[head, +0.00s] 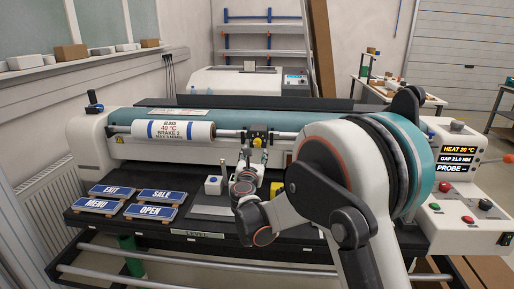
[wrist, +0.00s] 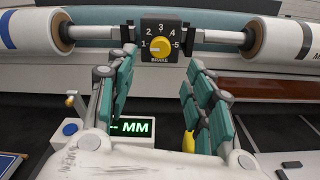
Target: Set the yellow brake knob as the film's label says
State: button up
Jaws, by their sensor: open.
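The yellow brake knob (wrist: 160,47) sits on a black dial block marked 1 to 5 in the wrist view. A pale mark on its left side appears to face 1. The block also shows on the roller bar in the head view (head: 257,141). The film roll (head: 172,131) left of it carries a label reading "GLOSS", "40 °C", "BRAKE 2"; its last line is too small to read surely. My gripper (wrist: 160,68) is open and empty, its teal-padded fingers apart, reaching toward the knob from below, one finger on each side.
Several blue signs, including EXIT (head: 112,191) and OPEN (head: 151,212), lie on the left of the machine's black table. A white gauge with a green "MM" display (wrist: 130,127) stands below my gripper. A control panel (head: 460,190) with buttons is at right.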

aim_at(257, 144)
jog(key=w+b, duration=0.1)
jog(key=w, duration=0.4)
jog(key=w+b, duration=0.1)
jog(key=w, duration=0.3)
jog(key=shift+w+d, duration=0.2)
jog(key=shift+w, duration=0.15)
jog(key=c, duration=1.1)
